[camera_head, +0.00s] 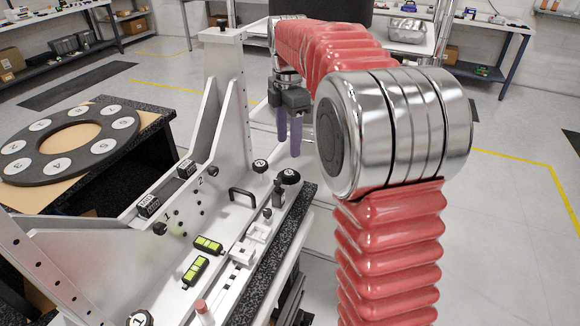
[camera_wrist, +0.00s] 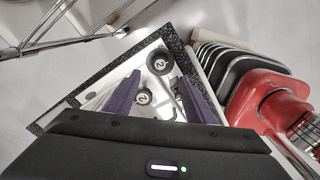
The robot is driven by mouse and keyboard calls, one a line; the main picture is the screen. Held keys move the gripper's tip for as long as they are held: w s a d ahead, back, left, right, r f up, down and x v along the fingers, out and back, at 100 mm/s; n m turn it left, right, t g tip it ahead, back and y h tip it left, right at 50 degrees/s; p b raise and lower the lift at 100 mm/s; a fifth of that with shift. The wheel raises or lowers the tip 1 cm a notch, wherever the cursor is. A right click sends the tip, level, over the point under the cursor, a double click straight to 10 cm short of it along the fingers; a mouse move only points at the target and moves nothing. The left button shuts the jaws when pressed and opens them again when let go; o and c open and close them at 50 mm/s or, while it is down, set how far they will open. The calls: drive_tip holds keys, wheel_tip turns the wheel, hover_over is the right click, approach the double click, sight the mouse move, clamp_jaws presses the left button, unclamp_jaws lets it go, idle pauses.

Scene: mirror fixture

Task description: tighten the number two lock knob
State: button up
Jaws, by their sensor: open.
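Two round black knobs with a white 2 on top stand at the far end of the pale metal fixture (camera_head: 215,235). The smaller knob (camera_head: 260,166) is left of the larger knob (camera_head: 289,177); I cannot tell which is the lock knob. In the wrist view, the larger knob (camera_wrist: 160,62) and smaller knob (camera_wrist: 142,97) show between my fingers, beyond their tips or below them. My gripper (camera_head: 290,150) has purple fingers, pointing down, above and apart from the knobs. Its fingers (camera_wrist: 162,76) are spread and empty.
A black handle (camera_head: 243,196), green-yellow levels (camera_head: 208,245) and clamps (camera_head: 258,231) sit on the fixture. An upright wall (camera_head: 225,85) rises left of my gripper. A numbered ring (camera_head: 70,140) lies on a table at left.

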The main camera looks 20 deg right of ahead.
sight(289, 172)
wheel_tip(289, 172, down, 10)
drive_tip(key=shift+r, duration=0.25)
idle(0.3)
drive_tip(key=c, duration=1.1)
drive_tip(key=shift+o, duration=0.2)
drive_tip(key=shift+d, duration=0.15)
